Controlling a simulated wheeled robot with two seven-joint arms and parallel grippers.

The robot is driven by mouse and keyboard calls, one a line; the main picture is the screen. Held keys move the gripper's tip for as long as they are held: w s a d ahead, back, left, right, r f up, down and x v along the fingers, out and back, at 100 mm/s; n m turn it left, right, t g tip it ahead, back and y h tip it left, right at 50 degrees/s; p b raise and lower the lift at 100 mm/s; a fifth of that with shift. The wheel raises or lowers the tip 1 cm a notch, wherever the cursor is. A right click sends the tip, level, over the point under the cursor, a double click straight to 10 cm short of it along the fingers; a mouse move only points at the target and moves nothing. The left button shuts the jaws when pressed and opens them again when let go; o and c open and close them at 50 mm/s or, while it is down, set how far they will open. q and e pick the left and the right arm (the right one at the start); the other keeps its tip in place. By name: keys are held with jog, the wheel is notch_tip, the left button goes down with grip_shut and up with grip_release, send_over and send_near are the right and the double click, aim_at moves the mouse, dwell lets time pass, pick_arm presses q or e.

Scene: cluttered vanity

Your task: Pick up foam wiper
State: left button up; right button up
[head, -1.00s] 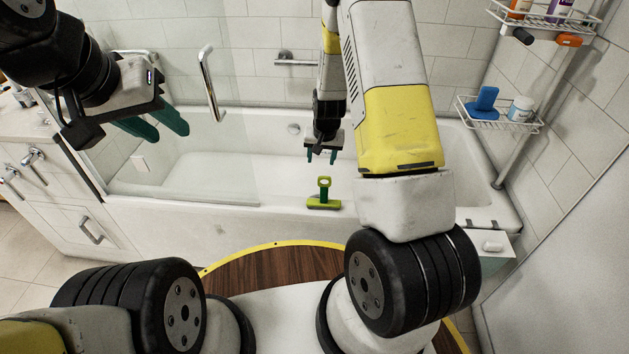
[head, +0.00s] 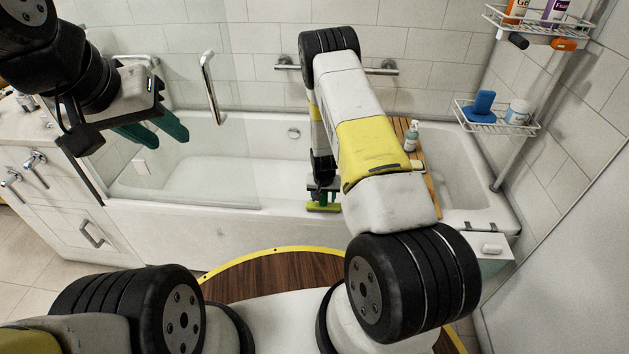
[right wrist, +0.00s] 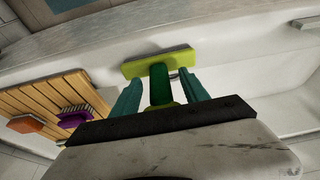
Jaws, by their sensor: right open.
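The foam wiper is a lime-green bar with a darker green handle. It sits on the near rim of the bathtub in the head view (head: 323,208), partly hidden by my right gripper. In the right wrist view the wiper (right wrist: 160,64) lies just beyond my fingers, its handle pointing between them. My right gripper (right wrist: 164,90) is open, with one teal finger on each side of the handle; I see a gap on both sides. In the head view my right gripper (head: 322,192) is right above the wiper. My left gripper (head: 160,132) is empty at the upper left, its fingers seemingly apart.
A wooden bath tray (head: 432,185) with a pump bottle (head: 412,136) spans the tub (head: 230,175). In the wrist view the tray holds a purple brush (right wrist: 76,117) and an orange block (right wrist: 25,125). A glass screen (head: 185,150) stands at the tub's left half.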

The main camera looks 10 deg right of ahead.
jog(key=shift+w+f, duration=0.1)
jog(key=shift+f, duration=0.15)
grip_shut()
jog(key=shift+r, duration=0.15)
jog(key=shift+r, duration=0.55)
notch_tip(320, 180, up, 2)
jog(key=shift+r, duration=0.2)
jog(key=s+a+r, duration=0.1)
jog(key=s+a, duration=0.3)
jog(key=s, duration=1.1)
jog(key=shift+s+a+r, duration=0.15)
jog(key=shift+s+a, duration=0.05)
jog(key=shift+s, duration=0.05)
